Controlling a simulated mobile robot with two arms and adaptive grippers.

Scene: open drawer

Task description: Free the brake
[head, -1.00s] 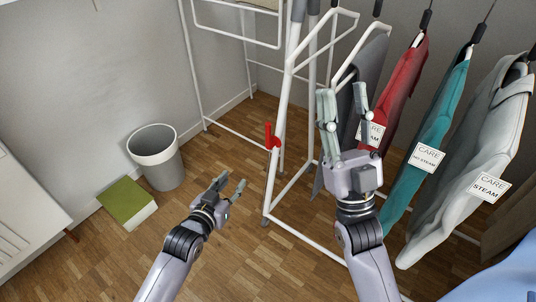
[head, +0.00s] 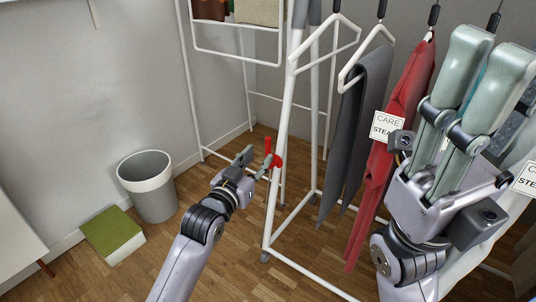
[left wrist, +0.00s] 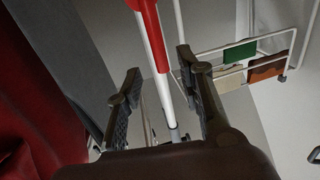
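The brake shows as a red lever (head: 268,146) with a round red part at its base, on the white post of a clothes rack (head: 285,110). My left gripper (head: 257,162) is at the lever's left, very close to it; I cannot tell whether it touches. In the left wrist view its dark fingers (left wrist: 165,75) stand apart, with nothing held between them. The red part (left wrist: 146,15) is at the top, beyond the fingertips, on the white post. My right gripper (head: 490,58) is large in the right foreground; its far side is hidden.
Grey trousers (head: 365,115) and a red garment (head: 400,150) with a care tag hang right of the post. A grey bin (head: 148,190) and a green-topped box (head: 112,232) stand at the left. Some wooden floor is clear between bin and rack.

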